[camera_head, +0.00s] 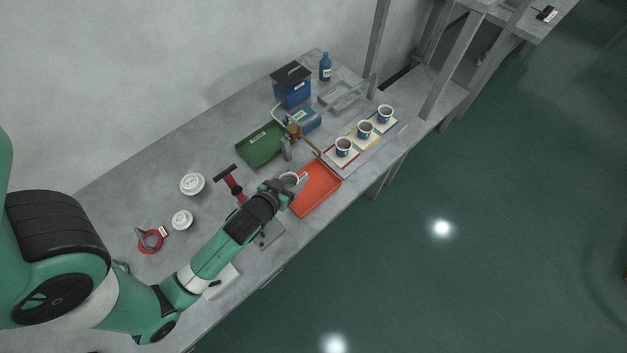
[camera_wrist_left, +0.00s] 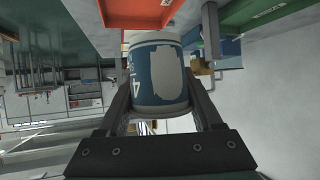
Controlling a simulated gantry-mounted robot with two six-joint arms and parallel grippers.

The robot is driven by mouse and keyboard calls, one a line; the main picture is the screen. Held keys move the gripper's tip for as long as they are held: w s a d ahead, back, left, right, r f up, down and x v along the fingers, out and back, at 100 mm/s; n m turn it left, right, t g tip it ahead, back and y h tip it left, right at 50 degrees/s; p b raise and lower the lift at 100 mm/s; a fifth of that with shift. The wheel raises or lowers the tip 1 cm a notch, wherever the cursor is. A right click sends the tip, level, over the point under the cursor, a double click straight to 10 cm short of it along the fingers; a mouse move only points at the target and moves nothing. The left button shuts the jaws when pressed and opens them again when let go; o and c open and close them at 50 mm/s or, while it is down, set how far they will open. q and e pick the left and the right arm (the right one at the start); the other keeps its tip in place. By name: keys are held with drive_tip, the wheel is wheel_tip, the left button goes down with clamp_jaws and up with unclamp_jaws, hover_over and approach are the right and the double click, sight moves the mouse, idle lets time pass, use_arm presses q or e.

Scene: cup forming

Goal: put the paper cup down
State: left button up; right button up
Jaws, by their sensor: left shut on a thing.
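My left gripper (camera_head: 291,187) is shut on a paper cup at the near left end of the orange-red tray (camera_head: 326,192). In the left wrist view the cup (camera_wrist_left: 158,80) is white with a blue printed band, between the two fingers of the left gripper (camera_wrist_left: 162,100). In the head view the arm hides most of this cup, and only a pale rim (camera_head: 290,178) shows. I cannot tell whether the cup touches the tray. My right gripper is not in view.
Several similar cups, one of them the near cup (camera_head: 343,145), stand on coloured mats beyond the tray. A green tray (camera_head: 258,146), a brass-coloured fixture (camera_head: 294,130) and a red-handled tool (camera_head: 234,187) are close to the gripper. White round lids (camera_head: 192,184) lie at left.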

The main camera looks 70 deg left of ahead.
use_arm(q)
drive_tip(key=b, duration=0.3)
hover_over(314, 183)
drive_tip(key=s, duration=0.1)
drive_tip(key=f, duration=0.6)
drive_tip(key=shift+d+f, duration=0.25)
drive_tip(key=shift+w+a+f, duration=0.1)
drive_tip(key=shift+w+f, duration=0.1)
drive_tip(key=shift+w, duration=0.1)
drive_tip(key=shift+w+f+b, duration=0.15)
drive_tip(key=shift+f+b, duration=0.3)
drive_tip(key=shift+f, duration=0.45)
drive_tip(key=shift+w+f+b, duration=0.1)
drive_tip(key=shift+f+b, duration=0.35)
drive_tip(key=shift+f, duration=0.4)
drive_tip(key=shift+f, duration=0.1)
drive_tip(key=shift+f, duration=0.15)
drive_tip(key=o, duration=1.3)
